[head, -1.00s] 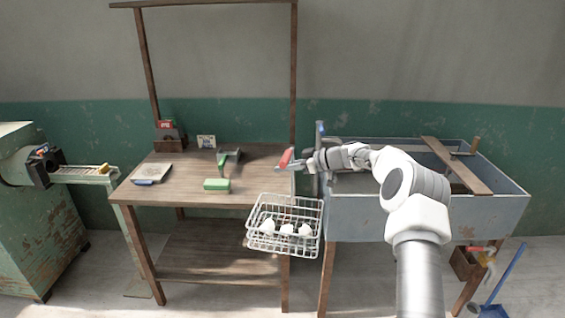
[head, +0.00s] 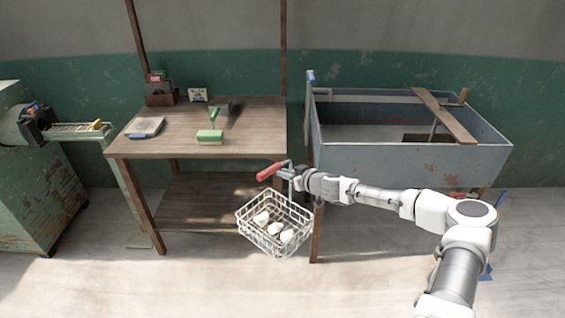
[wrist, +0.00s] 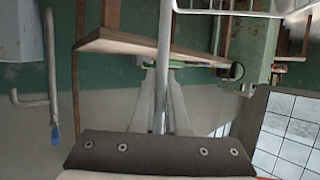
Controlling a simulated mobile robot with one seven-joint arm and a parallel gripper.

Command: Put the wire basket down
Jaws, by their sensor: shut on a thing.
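The white wire basket (head: 262,238) hangs in the air in front of the right end of the wooden table, in the head view. Several pale lumps (head: 274,228) lie in it. A red grip (head: 269,172) stands above the basket on its handle side. My gripper (head: 289,178) is shut on the basket's handle, just right of the red grip. In the wrist view a thin pale handle bar (wrist: 165,60) runs between the fingers (wrist: 160,105). The basket looks turned and slightly tilted. The exact grip point is small in the head view.
The wooden table (head: 255,125) bears a green brush-like block (head: 210,136), a pad (head: 146,126) and a dark box (head: 160,98); its right front is clear. Its lower shelf (head: 190,190) is bare. A blue-grey trough (head: 400,165) stands close on the right.

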